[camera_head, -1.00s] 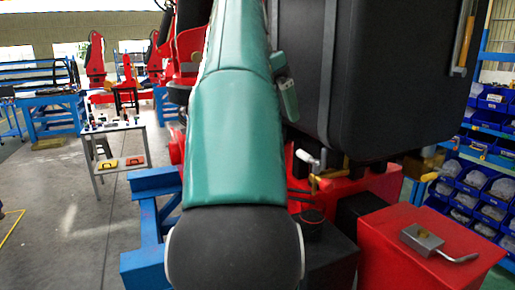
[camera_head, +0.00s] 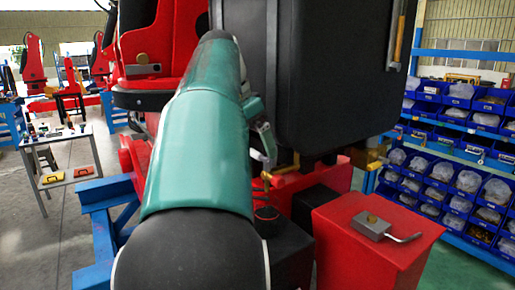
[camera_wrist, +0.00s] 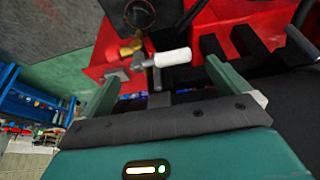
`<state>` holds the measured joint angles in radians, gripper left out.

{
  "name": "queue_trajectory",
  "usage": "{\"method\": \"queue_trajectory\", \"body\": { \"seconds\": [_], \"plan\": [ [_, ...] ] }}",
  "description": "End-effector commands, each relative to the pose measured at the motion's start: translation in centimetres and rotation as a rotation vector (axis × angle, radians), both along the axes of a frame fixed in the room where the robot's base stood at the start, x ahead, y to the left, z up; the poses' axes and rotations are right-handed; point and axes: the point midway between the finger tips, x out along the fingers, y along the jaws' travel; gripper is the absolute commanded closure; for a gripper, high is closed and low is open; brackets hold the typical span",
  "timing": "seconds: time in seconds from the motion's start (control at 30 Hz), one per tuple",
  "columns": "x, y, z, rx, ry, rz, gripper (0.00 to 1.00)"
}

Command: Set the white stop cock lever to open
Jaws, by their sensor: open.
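The stop cock's white lever (camera_wrist: 173,57) shows in the wrist view, pointing right from a grey stem beside a brass fitting (camera_wrist: 131,47). My gripper (camera_wrist: 161,70) is open, its two green fingers well apart. The lever appears between the fingertips in the picture, with its free end near the right fingertip. I see no clear contact, and the depth gap is hard to judge. In the head view, my gripper (camera_head: 264,148) is partly behind my green arm, close to the brass pipe (camera_head: 268,177). I cannot make out the white lever clearly there.
A red block with a grey lever box (camera_head: 371,225) stands at the lower right. A large black panel (camera_head: 310,75) hangs just above the valve. A blue frame (camera_head: 105,205) is at the left. Blue bin shelves (camera_head: 460,170) line the right side.

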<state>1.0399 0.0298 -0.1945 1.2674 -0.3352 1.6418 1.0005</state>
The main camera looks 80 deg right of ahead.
Motion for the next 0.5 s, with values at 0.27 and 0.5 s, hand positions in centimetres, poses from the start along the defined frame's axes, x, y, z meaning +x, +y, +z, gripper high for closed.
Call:
{"method": "queue_trajectory", "body": {
  "seconds": [0.27,0.5],
  "plan": [
    [-0.7,-0.7,-2.4,-0.001,-0.001,-0.001,0.00],
    [-0.7,-0.8,-2.5,-0.001,0.000,0.000,0.00]
  ]
}}
